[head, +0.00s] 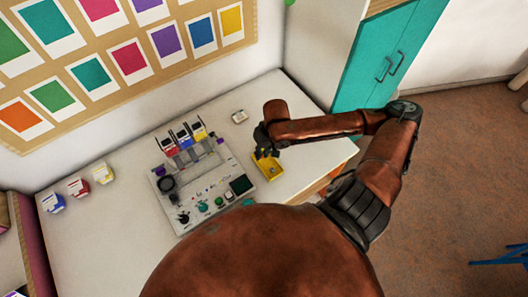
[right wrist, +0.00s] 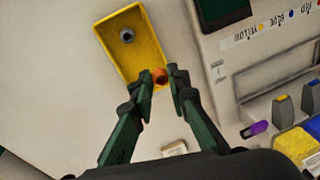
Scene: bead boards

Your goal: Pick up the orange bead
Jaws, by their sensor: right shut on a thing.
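In the right wrist view the orange bead (right wrist: 160,77) sits between the fingertips of my right gripper (right wrist: 159,79), which is shut on it. The bead is at the near end of the yellow tray (right wrist: 104,37); I cannot tell whether it touches the tray. In the head view my right gripper (head: 266,143) is over the yellow tray (head: 268,175), and the orange bead cannot be made out there. My left gripper does not show.
A light-grey board (head: 165,205) with knobs and a dark screen stands beside the tray. Red, blue and yellow containers (head: 184,139) stand at its back. Small jars (head: 78,187) are at the far left of the white table (head: 120,240). A small white box (head: 239,117) lies behind the gripper.

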